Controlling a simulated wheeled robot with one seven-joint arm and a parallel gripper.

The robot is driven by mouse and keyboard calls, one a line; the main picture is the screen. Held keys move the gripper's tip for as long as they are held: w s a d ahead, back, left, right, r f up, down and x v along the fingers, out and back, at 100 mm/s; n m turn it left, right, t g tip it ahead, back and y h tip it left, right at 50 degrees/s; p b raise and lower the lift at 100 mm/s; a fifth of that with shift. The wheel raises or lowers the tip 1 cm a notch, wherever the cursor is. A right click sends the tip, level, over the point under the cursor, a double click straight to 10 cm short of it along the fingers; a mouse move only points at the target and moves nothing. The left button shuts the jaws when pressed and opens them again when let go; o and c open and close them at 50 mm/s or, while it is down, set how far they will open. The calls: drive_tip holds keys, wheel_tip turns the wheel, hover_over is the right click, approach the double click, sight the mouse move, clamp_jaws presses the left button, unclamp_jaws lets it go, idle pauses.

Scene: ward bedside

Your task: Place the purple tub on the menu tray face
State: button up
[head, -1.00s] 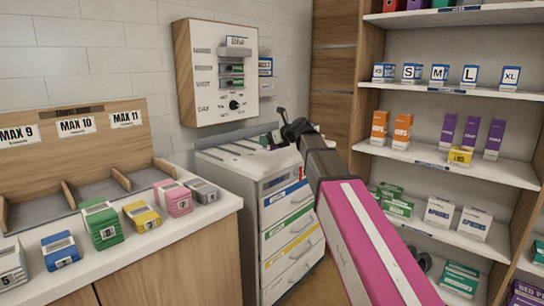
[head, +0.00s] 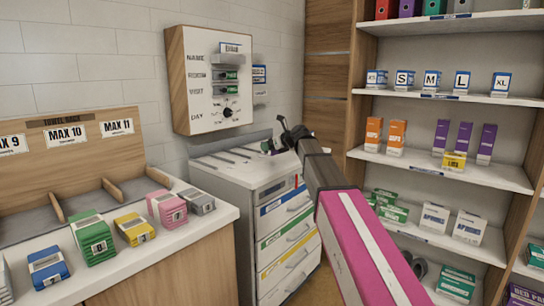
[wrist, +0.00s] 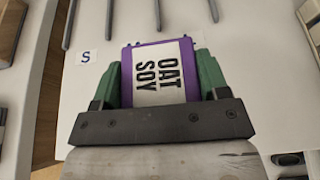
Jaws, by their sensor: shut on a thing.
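My gripper (wrist: 157,85) is shut on the purple tub (wrist: 127,75), its green fingers on both sides of it. The tub has a white label reading OAT SOY, with the text turned sideways in the wrist view. Under the tub in the wrist view is a pale flat surface (wrist: 240,60) with grey bars and a small S label. I cannot tell whether this is the menu tray face, or whether the tub touches it.
The white drawer cart (head: 288,230) stands below a wall board (head: 205,85) with dials. At left, a counter (head: 150,252) holds several coloured packs, including a pink one (head: 166,208), before a wooden rack (head: 75,160). At right, shelves (head: 440,170) hold boxes close to my arm.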

sight(272, 154)
drive_tip(key=shift+w+d+f, duration=0.25)
drive_tip(key=shift+d+f, duration=0.05)
drive_tip(key=shift+f, duration=1.9)
drive_tip(key=shift+f, duration=0.1)
drive_tip(key=o, duration=1)
